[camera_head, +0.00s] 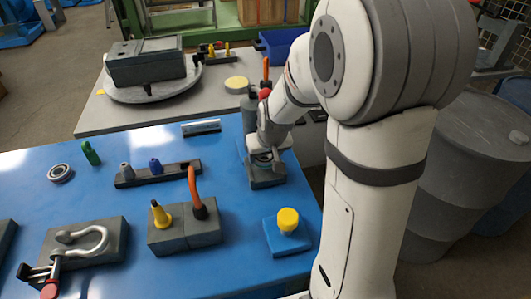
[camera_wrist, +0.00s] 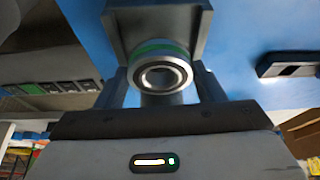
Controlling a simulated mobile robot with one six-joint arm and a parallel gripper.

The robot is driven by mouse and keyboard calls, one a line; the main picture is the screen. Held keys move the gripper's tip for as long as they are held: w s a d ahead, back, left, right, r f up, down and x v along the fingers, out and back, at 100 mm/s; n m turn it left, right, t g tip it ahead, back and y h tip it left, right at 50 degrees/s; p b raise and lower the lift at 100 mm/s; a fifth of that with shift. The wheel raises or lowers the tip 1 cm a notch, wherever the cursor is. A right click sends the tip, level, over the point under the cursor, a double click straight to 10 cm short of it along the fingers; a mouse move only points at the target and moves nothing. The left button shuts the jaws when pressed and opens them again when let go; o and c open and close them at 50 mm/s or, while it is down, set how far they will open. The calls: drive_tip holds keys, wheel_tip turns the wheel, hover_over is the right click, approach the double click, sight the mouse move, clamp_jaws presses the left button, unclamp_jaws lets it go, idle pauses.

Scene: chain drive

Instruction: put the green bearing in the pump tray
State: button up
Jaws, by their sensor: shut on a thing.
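The green bearing, a steel ring with a green band (camera_wrist: 160,72), is between the fingers of my gripper (camera_wrist: 162,84) in the wrist view. My gripper is shut on it. In the head view my gripper (camera_head: 263,160) is low over a grey tray (camera_head: 268,183) at the blue table's far right edge, and a bit of green shows under it. The grey tray also shows in the wrist view (camera_wrist: 204,25), with raised walls, right behind the bearing. I take it for the pump tray, though no label shows. I cannot tell whether the bearing touches the tray floor.
On the blue table (camera_head: 120,215) lie a plain grey bearing (camera_head: 60,173), a green peg (camera_head: 90,153), a dark rack (camera_head: 158,173), a grey block with yellow and orange-handled tools (camera_head: 184,235), and a yellow knob on a blue base (camera_head: 288,228). Dark barrels (camera_head: 460,165) stand right.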

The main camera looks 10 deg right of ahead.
drive_tip(key=shift+f+b, duration=0.6)
drive_tip(key=shift+b, duration=0.05)
drive_tip(key=o, duration=1.3)
drive_tip(key=shift+r, duration=0.1)
drive_tip(key=shift+r+p, duration=0.2)
drive_tip(key=shift+p, duration=0.15)
drive_tip(key=v, duration=1.3)
drive_tip(key=shift+m+g, duration=0.3)
drive_tip(key=shift+g, duration=0.6)
drive_tip(key=s, duration=1)
drive_tip(key=s+f, duration=0.1)
drive_tip(key=s, duration=0.5)
drive_tip(key=shift+a+f+p, duration=0.15)
drive_tip(key=shift+p, duration=0.25)
